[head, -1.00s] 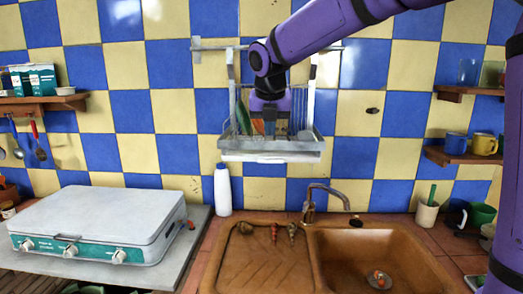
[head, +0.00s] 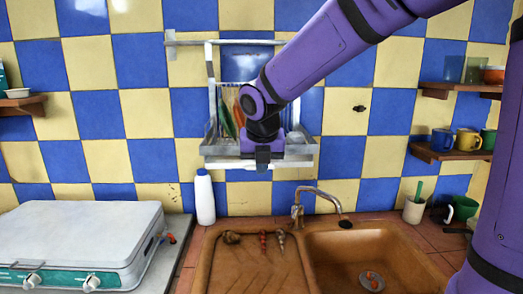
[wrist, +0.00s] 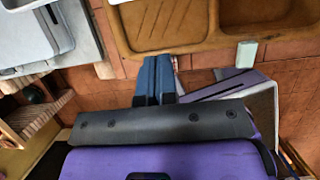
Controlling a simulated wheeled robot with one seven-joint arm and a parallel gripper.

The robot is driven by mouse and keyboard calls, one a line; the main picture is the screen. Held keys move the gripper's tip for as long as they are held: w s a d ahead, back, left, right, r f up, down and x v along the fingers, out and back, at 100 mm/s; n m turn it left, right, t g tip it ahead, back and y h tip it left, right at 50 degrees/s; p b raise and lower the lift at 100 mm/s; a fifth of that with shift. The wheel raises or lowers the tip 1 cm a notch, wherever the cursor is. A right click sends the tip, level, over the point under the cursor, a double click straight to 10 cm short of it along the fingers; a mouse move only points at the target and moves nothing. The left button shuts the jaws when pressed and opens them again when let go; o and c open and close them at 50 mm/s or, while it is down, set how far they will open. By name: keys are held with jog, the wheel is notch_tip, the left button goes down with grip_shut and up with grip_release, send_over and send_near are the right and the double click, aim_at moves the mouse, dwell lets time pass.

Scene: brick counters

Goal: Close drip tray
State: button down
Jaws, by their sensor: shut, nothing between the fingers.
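The drip tray (head: 222,163) is a pale flat strip along the bottom of the wall-mounted metal dish rack (head: 212,130). My gripper (head: 263,168) overlaps the middle of the tray's front edge in the head view, its fingers pointing down. I cannot tell whether they touch the tray. The gripper and arm hide part of the rack and the tray's middle. In the wrist view the two blue fingers (wrist: 155,75) are together with nothing between them. I cannot make out the tray surely in that view.
Below are a brown sink (head: 340,240) with a faucet (head: 315,195) and a white bottle (head: 204,198). A pale stove (head: 85,235) stands at left. Shelves with cups (head: 442,141) hang at right. The wall under the rack, right of the bottle, is mostly clear.

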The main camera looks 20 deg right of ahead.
jog(key=shift+w+d+f, duration=0.25)
jog(key=shift+w+f, duration=0.05)
jog(key=shift+w, duration=0.45)
jog(key=shift+w+d+f, duration=0.25)
jog(key=shift+w, duration=0.5)
jog(key=shift+w+d+f, duration=0.25)
jog(key=shift+w+f, duration=0.05)
jog(key=shift+w, duration=0.45)
jog(key=shift+w, duration=0.1)
jog(key=w, duration=0.1)
jog(key=w+d, duration=0.1)
jog(key=w, duration=0.1)
jog(key=shift+w+d, duration=0.1)
jog(key=shift+w, duration=0.15)
jog(key=shift+s, duration=0.1)
